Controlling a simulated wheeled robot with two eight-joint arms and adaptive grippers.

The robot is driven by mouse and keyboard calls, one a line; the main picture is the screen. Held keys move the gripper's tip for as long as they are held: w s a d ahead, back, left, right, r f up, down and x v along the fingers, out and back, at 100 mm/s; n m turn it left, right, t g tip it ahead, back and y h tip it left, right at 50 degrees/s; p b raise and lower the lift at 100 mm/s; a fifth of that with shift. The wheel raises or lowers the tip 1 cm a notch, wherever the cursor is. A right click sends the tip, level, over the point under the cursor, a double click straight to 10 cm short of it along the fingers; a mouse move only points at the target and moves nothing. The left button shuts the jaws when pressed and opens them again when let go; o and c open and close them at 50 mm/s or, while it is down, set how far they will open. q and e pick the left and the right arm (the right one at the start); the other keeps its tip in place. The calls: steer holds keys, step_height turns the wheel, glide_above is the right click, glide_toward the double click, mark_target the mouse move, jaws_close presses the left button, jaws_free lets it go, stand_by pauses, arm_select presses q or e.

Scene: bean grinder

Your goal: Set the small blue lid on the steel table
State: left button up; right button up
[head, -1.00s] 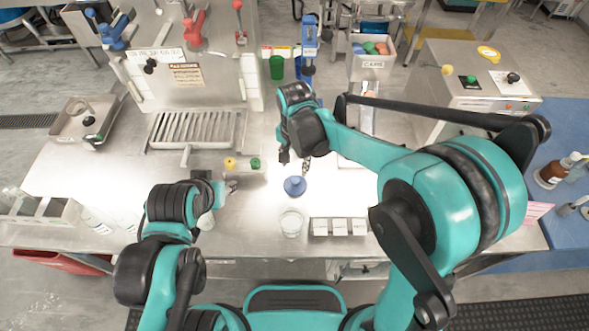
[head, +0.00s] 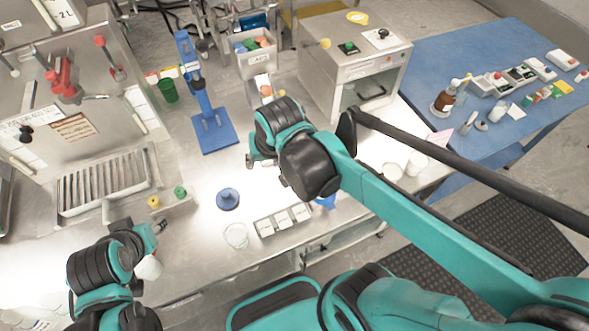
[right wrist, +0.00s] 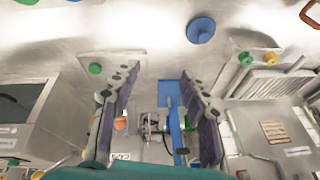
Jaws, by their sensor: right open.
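The small blue lid (head: 228,199), a round disc with a knob, lies on the steel table (head: 205,262), left of the row of small white-topped boxes. It also shows in the right wrist view (right wrist: 201,30), near the top edge and beyond the space between the fingers. My right gripper (head: 262,165) is up and to the right of the lid, apart from it. In the right wrist view its two fingers (right wrist: 160,112) are spread with nothing held between them. My left gripper (head: 158,226) is at the lower left, close to a white cup (head: 149,267); its jaw state is unclear.
A clear glass (head: 236,235) stands just below the lid, and the boxes (head: 283,220) are right of it. A blue stand (head: 213,130) rises behind. Yellow and green knobs (head: 180,192) are on the left. Another blue item (head: 325,202) is partly hidden by my right arm.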

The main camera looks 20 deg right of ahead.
steer(key=s+d+n+t, duration=0.2)
steer(key=s+d, duration=0.3)
steer(key=shift+s+d+f+t+h, duration=0.25)
steer(key=shift+s+d+t+h, duration=0.05)
steer(key=shift+d+t, duration=0.1)
steer(key=shift+f+b, duration=0.8)
stand_by(0.5)
